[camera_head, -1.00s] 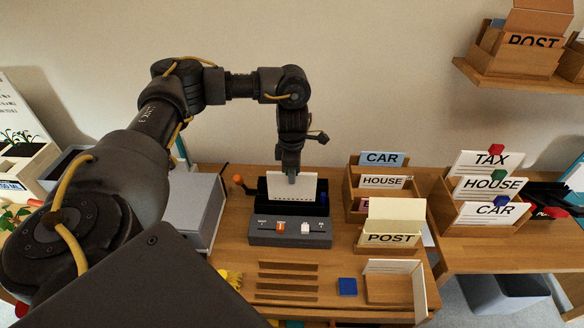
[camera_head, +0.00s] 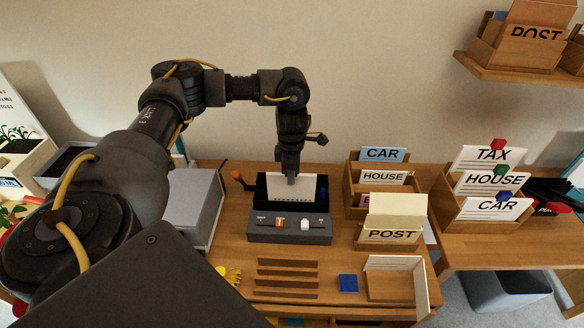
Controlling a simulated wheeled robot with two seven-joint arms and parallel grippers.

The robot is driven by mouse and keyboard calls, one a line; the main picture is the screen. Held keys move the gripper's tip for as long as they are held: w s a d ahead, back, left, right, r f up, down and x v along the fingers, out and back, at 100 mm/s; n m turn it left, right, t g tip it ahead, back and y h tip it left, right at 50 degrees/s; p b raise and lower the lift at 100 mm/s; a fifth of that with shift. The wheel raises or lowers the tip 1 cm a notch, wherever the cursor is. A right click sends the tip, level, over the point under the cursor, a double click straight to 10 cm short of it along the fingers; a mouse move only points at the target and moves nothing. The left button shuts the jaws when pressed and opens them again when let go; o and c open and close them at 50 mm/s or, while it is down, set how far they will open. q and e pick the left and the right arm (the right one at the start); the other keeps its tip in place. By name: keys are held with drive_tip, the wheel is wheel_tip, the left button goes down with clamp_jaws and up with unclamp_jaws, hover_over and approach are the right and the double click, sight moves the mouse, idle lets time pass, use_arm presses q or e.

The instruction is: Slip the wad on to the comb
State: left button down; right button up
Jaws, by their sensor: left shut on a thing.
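The wad is a white stack of paper (camera_head: 308,188) with a row of small dark holes along its lower edge. It stands upright in the black part of a grey binding machine (camera_head: 289,228) on the desk. My left gripper (camera_head: 291,180) points down and is shut on the upper middle of the wad. The comb is not clearly seen; the wad and the machine's black body hide that spot, so I cannot tell whether the holes are on its teeth. My right gripper is not in view.
A grey box (camera_head: 190,207) stands left of the machine. Wooden card holders (camera_head: 391,236) marked CAR, HOUSE and POST stand at right. A blue block (camera_head: 348,284) and slatted strips (camera_head: 287,279) lie in front. A shelf (camera_head: 520,78) hangs at upper right.

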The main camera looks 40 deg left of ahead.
use_arm(q)
drive_tip(key=shift+f+b, duration=1)
drive_tip(key=shift+f, duration=0.6)
drive_tip(key=c, duration=0.8)
unclamp_jaws()
drive_tip(key=shift+c, duration=0.2)
drive_tip(key=shift+r, duration=0.1)
wheel_tip(320, 180, up, 3)
drive_tip(key=p, duration=0.3)
drive_tip(key=shift+r, duration=0.1)
wheel_tip(320, 180, up, 5)
drive_tip(key=p, duration=0.5)
drive_tip(key=shift+d+f, duration=0.1)
drive_tip(key=shift+f, duration=0.1)
